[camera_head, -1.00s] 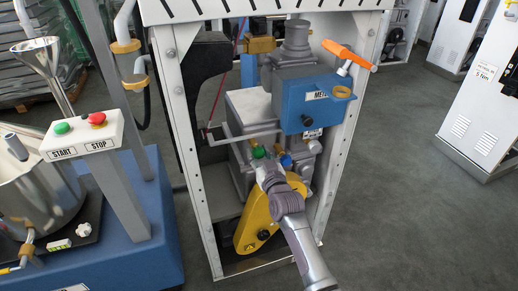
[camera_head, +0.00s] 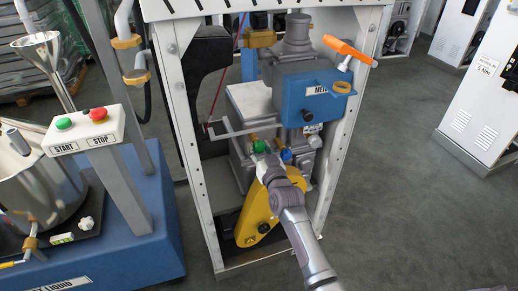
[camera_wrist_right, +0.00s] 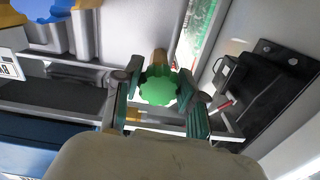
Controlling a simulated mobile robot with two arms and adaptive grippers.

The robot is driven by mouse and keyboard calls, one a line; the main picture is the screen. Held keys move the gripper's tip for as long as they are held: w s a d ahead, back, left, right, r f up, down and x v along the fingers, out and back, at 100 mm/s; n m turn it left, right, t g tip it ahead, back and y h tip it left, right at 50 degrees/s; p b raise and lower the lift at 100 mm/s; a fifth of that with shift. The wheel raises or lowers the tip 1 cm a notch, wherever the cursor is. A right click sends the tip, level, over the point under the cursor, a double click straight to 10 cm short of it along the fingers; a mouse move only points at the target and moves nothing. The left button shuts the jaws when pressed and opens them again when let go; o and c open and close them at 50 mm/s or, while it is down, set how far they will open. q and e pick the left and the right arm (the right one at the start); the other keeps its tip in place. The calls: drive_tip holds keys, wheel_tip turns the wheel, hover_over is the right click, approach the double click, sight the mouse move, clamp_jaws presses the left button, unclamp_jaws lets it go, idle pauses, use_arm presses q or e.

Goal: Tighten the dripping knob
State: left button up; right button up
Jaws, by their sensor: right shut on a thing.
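A green knob (camera_head: 259,146) sits on a brass-coloured stem low in the machine frame, below the blue meter box (camera_head: 316,97). My right gripper (camera_head: 263,159) reaches up to it from below. In the right wrist view the green scalloped knob (camera_wrist_right: 158,87) lies between the two fingers of my right gripper (camera_wrist_right: 157,98), which is shut on it. A blue knob (camera_head: 286,155) is just right of the green one, apart from the fingers. No drip can be made out. My left gripper is not in view.
A yellow cover (camera_head: 257,218) is below the knobs, close to my right arm. White frame posts (camera_head: 335,140) stand on both sides. An orange handle (camera_head: 347,50) juts out at upper right. A START/STOP box (camera_head: 86,130) is at left. Floor at right is clear.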

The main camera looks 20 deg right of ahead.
idle(0.4)
drive_tip(key=o, duration=1.1)
drive_tip(key=s, duration=1.2)
drive_tip(key=shift+d, duration=0.2)
